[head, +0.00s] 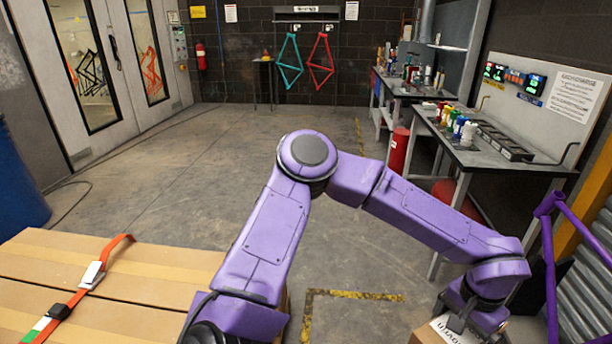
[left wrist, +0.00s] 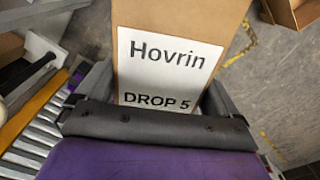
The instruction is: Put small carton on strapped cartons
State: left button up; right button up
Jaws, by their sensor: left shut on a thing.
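The small carton (head: 427,334) is brown with a white label. It shows at the bottom right of the head view, partly cut off by the frame edge. In the left wrist view the carton (left wrist: 170,18) fills the top middle, its label reading "Hovrin DROP 5". My left gripper (head: 466,322) is shut on it, with a dark finger on each side in the left wrist view (left wrist: 163,88). The strapped cartons (head: 160,277) lie at the lower left of the head view, with an orange strap and buckle across their top, well left of the gripper. My right gripper is out of view.
A purple frame (head: 550,265) stands close right of my left gripper. A workbench (head: 455,152) with bottles runs along the right, with a red cylinder (head: 399,150) beside it. A blue drum (head: 15,185) is at the left. The middle floor is clear.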

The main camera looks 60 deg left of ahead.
aim_at(170, 320)
jog(key=u, duration=0.5)
jog(key=k, duration=0.8)
jog(key=u, duration=1.25)
jog(key=i, duration=0.5)
